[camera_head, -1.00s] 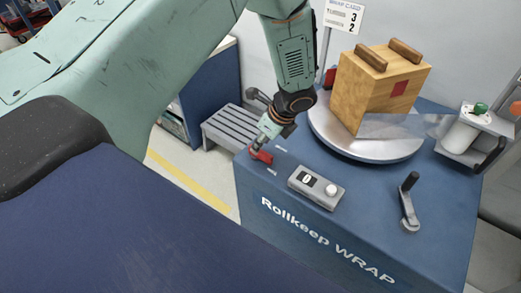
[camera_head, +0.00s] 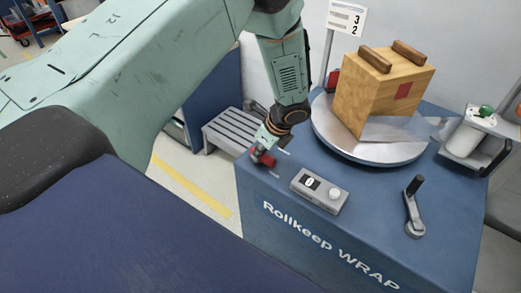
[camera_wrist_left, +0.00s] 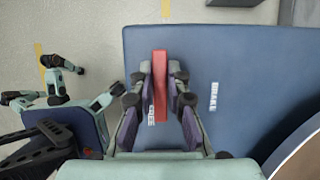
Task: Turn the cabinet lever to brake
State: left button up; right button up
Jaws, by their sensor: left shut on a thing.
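The red lever (camera_head: 269,160) is on the left corner of the blue cabinet top (camera_head: 330,225). My left gripper (camera_head: 262,154) comes down onto it from above and is shut on it. In the left wrist view the red lever (camera_wrist_left: 160,80) stands between the two dark finger pads of my left gripper (camera_wrist_left: 161,95). A white FREE label (camera_wrist_left: 152,116) lies by the lever's lower part, beside the left finger. A white BRAKE label (camera_wrist_left: 213,97) lies apart, to the right of the right finger. The lever's pivot is not clear. My right gripper is not in view.
A grey counter box with a knob (camera_head: 319,190) and a crank handle (camera_head: 412,207) are on the cabinet top. A round turntable (camera_head: 345,146) carries a wooden box (camera_head: 380,92). A slatted grey step (camera_head: 232,128) stands behind the cabinet's left side.

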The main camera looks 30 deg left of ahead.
pick_arm(q)
grip_shut()
jog(key=shift+w+n+g+p, duration=0.1)
jog(key=shift+n+g+p, duration=0.4)
jog(key=shift+n+p, duration=0.45)
jog(key=shift+w+n+g, duration=0.1)
jog(key=shift+n+g, duration=0.3)
jog(key=shift+n, duration=0.75)
jog(key=shift+w+a+n+g, duration=0.1)
jog(key=shift+n+g, duration=0.2)
jog(key=shift+n, duration=0.5)
jog(key=n+h, duration=0.1)
jog(key=n, duration=0.1)
jog(key=shift+w+f+n+g, duration=0.1)
jog(key=shift+n+g, duration=0.3)
jog(key=n, duration=0.2)
jog(key=n+g+h+b, duration=0.1)
jog(key=shift+w+a+n, duration=0.1)
jog(key=shift+a+n, duration=0.1)
jog(key=shift+n, duration=0.2)
jog(key=n, duration=0.1)
jog(key=n+h, duration=0.1)
jog(key=n, duration=0.1)
jog(key=n+h+b, duration=0.1)
jog(key=n, duration=0.1)
jog(key=shift+a+g, duration=0.25)
jog(key=shift+g, duration=0.15)
jog(key=shift+n, duration=0.4)
